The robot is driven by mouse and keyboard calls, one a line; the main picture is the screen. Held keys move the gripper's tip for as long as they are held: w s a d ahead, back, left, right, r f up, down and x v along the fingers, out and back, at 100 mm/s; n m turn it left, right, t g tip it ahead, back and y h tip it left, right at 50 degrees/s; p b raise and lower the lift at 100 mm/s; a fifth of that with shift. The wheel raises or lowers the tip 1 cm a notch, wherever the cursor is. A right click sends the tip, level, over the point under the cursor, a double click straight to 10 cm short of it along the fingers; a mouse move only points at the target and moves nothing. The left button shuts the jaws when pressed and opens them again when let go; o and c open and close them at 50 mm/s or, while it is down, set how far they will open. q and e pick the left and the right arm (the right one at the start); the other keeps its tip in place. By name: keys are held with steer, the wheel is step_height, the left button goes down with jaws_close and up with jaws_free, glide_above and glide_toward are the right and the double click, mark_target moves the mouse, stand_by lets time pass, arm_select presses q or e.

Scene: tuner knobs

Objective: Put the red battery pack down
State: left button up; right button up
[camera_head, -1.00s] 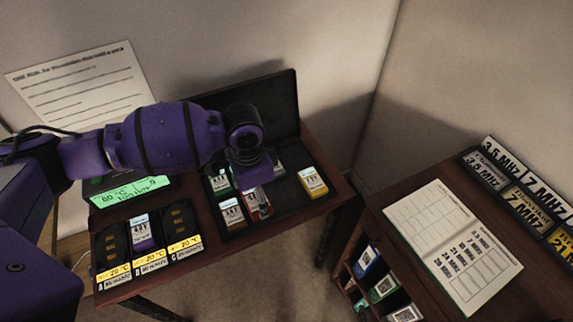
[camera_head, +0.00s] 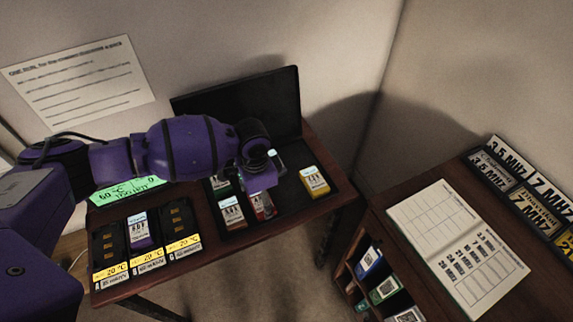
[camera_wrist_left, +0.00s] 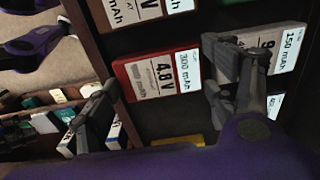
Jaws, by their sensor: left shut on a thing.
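The red battery pack (camera_head: 262,206) with a white 4.8 V label is in the black open case (camera_head: 290,222), in its front row. It also shows in the left wrist view (camera_wrist_left: 160,78), between my two fingers. My left gripper (camera_head: 258,180) is over the case and shut on the red pack; in the wrist view its fingers (camera_wrist_left: 160,92) stand at either end of it. The wrist hides part of the pack in the head view. I cannot tell whether the pack touches the case floor.
A brown-edged pack (camera_head: 231,213) lies just left of the red one, and a yellow pack (camera_head: 314,182) to the right. A charger (camera_head: 139,240) with a purple pack stands left. The raised lid (camera_head: 255,103) is behind. Bare case floor lies between red and yellow packs.

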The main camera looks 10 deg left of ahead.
arm_select(q)
steer(key=o, duration=1.3)
steer(key=shift+f, duration=0.2)
steer(key=shift+c, duration=0.2)
step_height(320, 180, up, 12)
steer(key=p, duration=0.1)
steer(key=shift+r, duration=0.2)
steer(key=shift+s+f, duration=0.1)
steer(key=shift+s, duration=0.05)
